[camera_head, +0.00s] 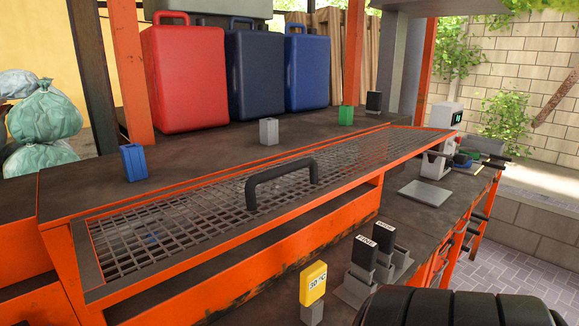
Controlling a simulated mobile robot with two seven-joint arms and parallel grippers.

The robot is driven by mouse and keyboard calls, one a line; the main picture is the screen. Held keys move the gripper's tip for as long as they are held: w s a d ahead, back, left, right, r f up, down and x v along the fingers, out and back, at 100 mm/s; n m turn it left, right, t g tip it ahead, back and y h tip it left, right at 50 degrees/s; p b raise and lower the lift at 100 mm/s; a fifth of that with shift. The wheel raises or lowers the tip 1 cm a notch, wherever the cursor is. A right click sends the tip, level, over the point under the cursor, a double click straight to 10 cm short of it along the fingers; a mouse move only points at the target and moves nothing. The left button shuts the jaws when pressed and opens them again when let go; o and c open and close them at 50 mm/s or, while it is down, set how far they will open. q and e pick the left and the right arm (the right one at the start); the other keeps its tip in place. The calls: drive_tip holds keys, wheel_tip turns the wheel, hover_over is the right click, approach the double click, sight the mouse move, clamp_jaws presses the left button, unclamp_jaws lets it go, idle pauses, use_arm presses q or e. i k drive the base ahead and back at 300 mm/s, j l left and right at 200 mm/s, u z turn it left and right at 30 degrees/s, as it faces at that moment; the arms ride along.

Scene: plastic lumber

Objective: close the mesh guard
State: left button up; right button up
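The mesh guard (150,232) is a long dark wire grid in an orange-edged frame, running across the orange bench from front left to back right. It lies low and nearly flat over the bench housing. I cannot tell whether its front edge is fully seated. A black arched handle (281,175) stands up near the middle of its front edge. A small blue shape shows faintly beneath the mesh at the left. Neither gripper is in view, and nothing is seen touching the guard or handle.
Red (187,78) and dark blue (255,75) cases stand behind. Small blue (134,163), grey (269,131) and green (345,116) blocks sit on the back ledge. A yellow tag (313,283), labelled black holders (363,254) and a grey plate (426,193) occupy the front bench. A black ribbed shape fills the bottom right.

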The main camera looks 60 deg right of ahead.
sight(99, 295)
drive_tip(key=i+z, duration=0.15)
drive_tip(key=z, duration=0.95)
